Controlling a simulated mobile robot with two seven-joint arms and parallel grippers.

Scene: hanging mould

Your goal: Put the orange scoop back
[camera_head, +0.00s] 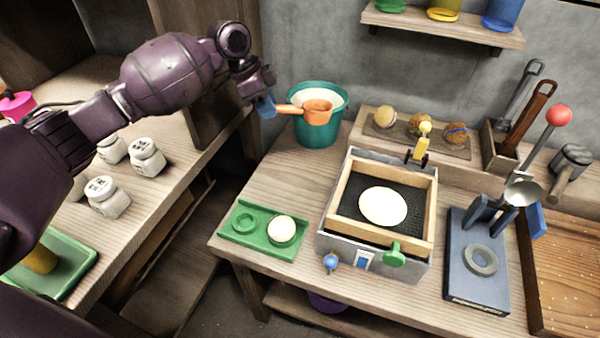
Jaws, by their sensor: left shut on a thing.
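The orange scoop (317,112) shows at the upper middle, its cup overlapping the near rim of a teal bucket (318,133) in the picture. The bucket holds something pale. My left gripper (265,104), with blue fingertips, is shut on the end of the scoop's handle, to the left of the bucket. The scoop's handle runs roughly level from the fingers to the cup. I cannot tell whether the cup touches the bucket, nor what is inside the cup. My right gripper is not in view.
A wooden frame with dark mesh (348,205) and a pale disc stands right of a green tray (240,224) with a pale ball. A blue press (468,290) with a red-knobbed lever stands at right. White jars (146,157) stand on the left table, beyond a gap.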

